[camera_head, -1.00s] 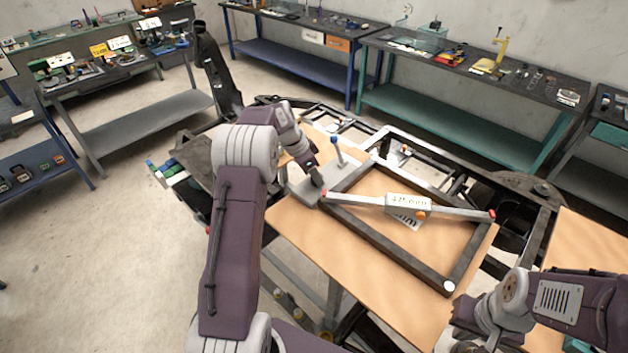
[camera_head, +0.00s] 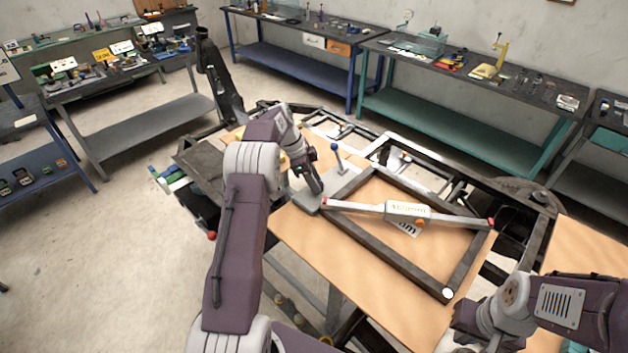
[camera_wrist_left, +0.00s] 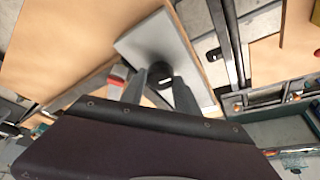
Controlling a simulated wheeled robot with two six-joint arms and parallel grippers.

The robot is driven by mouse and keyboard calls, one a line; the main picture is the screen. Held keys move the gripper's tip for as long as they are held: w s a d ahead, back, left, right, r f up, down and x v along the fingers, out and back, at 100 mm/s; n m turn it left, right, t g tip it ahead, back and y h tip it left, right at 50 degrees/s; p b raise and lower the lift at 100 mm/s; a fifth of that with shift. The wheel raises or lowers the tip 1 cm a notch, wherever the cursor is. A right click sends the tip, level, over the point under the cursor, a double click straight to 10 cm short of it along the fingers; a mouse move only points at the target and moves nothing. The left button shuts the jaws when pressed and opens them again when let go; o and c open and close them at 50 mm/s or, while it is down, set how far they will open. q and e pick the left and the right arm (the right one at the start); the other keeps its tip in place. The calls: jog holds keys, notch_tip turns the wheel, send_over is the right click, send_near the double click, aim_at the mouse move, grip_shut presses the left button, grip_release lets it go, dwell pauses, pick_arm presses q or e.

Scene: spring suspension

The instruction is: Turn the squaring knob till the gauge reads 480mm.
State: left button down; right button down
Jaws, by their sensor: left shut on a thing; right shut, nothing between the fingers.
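My left gripper (camera_head: 316,187) is shut on the dark squaring knob (camera_wrist_left: 160,72), seen between its two fingers over a grey plate (camera_wrist_left: 188,48) in the left wrist view. In the head view the fingers hide the knob. The white gauge (camera_head: 405,210) sits on a grey bar that crosses the frame diagonally. Its digits are too small and slanted to read. My right gripper (camera_head: 466,322), only partly seen at the lower right, is shut and empty, apart from the frame.
A post with a blue ball top (camera_head: 335,147) stands on the plate, close to my left gripper. The wooden board (camera_head: 300,236) has bare room in front of the frame. Workbenches (camera_head: 465,75) with tools line the walls.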

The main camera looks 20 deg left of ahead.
pick_arm(q)
jog(key=shift+d+f, duration=0.1)
jog(key=c, duration=1)
grip_release()
jog(key=shift+o, duration=0.5)
jog(key=shift+w+d, duration=0.1)
jog(key=v, duration=0.9)
